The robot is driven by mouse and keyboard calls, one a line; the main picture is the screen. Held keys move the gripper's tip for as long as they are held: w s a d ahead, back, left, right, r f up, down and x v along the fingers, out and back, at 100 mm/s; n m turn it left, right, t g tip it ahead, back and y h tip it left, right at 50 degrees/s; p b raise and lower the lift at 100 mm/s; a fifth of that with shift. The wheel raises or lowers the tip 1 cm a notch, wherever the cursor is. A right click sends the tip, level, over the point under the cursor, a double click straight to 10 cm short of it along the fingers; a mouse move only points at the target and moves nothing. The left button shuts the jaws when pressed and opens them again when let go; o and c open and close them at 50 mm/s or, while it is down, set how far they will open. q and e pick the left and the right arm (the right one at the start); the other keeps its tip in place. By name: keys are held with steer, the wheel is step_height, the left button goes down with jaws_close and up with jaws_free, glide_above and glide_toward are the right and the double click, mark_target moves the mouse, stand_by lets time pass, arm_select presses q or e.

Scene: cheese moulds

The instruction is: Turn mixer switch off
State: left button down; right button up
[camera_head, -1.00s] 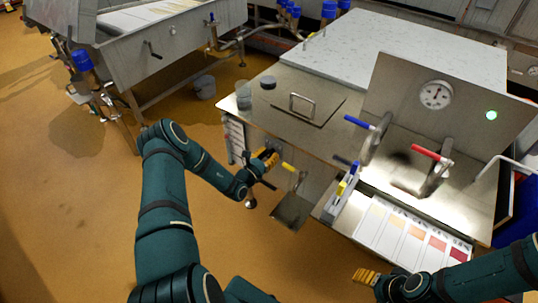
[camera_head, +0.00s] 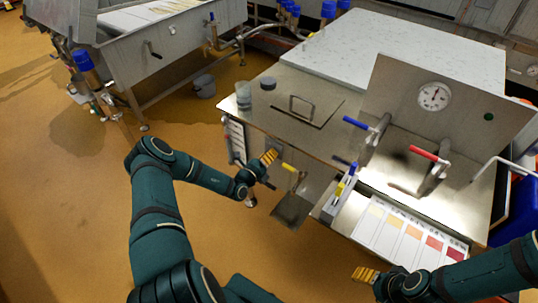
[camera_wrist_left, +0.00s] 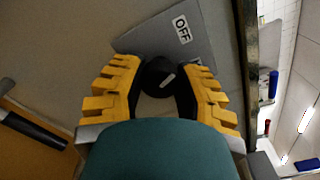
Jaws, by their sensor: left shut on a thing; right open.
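The mixer switch is a round black knob (camera_wrist_left: 160,72) with a short white mark, on a grey plate on the station's front panel. A white OFF label (camera_wrist_left: 181,29) sits beyond it in the left wrist view. My left gripper (camera_head: 270,156) is at the front of the steel station; in the wrist view its yellow fingers (camera_wrist_left: 160,98) are shut on the knob, one on each side. The head view does not clearly show the knob. The lamp (camera_head: 489,117) on the upright panel is dark green and unlit. My right gripper (camera_head: 364,275) is open and empty at the lower right.
Blue (camera_head: 355,122) and red (camera_head: 423,153) levers stand on the worktop (camera_head: 270,110), with a dial gauge (camera_head: 434,96) behind. The floor (camera_head: 70,220) at left is clear.

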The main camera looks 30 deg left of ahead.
arm_select(q)
steer(key=shift+n, duration=0.6)
steer(key=shift+d, duration=0.1)
steer(key=c, duration=0.6)
jaws_free()
steer(key=s+a, duration=0.1)
steer(key=s, duration=1.1)
